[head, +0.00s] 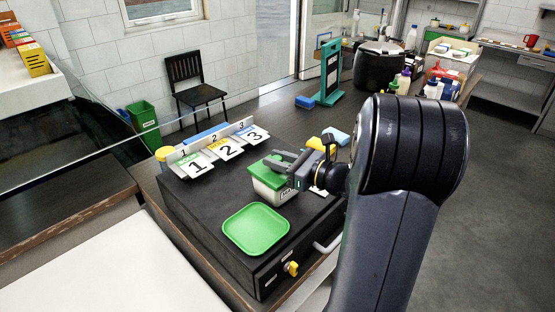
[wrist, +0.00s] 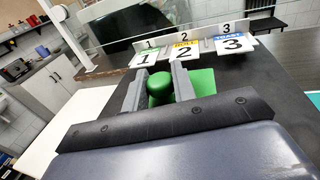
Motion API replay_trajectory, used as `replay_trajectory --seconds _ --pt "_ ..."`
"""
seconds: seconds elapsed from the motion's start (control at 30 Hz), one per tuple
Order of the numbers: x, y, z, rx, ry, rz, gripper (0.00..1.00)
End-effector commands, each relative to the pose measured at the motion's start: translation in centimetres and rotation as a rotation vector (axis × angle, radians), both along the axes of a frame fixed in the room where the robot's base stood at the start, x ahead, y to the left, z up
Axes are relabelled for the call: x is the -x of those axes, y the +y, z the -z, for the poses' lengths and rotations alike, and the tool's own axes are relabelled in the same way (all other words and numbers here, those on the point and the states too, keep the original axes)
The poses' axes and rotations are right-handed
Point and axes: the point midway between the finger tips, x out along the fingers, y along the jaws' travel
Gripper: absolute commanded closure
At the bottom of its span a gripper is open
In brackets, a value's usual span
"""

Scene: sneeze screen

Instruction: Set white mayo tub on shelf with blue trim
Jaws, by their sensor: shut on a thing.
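A white tub (head: 270,191) with a green lid stands out at the middle of the black unit in the head view; its label is too small to read. My gripper (head: 283,163) is shut on the green lid's knob (wrist: 160,88), which shows between the fingers in the wrist view. I cannot tell whether the tub touches the black top. A card numbered 3 with a blue band (head: 251,134) stands at the right end of a row of number cards, beyond the tub. A blue strip (head: 205,134) shows behind the row. No shelf with blue trim is clearly visible.
A green tray (head: 256,229) lies on the black unit (head: 205,225), in front of the tub. Cards 1 (head: 196,165) and 2 (head: 226,149) stand left of card 3. A glass screen (head: 95,112) is at the left. A yellow sponge (head: 316,143) lies behind my gripper.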

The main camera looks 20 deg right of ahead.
Motion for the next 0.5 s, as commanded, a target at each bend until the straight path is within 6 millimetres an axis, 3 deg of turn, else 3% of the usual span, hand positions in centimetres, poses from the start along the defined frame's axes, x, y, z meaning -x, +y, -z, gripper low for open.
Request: replay_trajectory --seconds 0.37,0.4,0.5 --pt "0.0 0.0 0.52 0.0 -0.001 0.0 1.0" --pt "0.01 0.01 0.57 0.001 -0.001 0.0 0.74" --pt "0.01 0.01 0.45 0.001 -0.001 0.0 0.66"
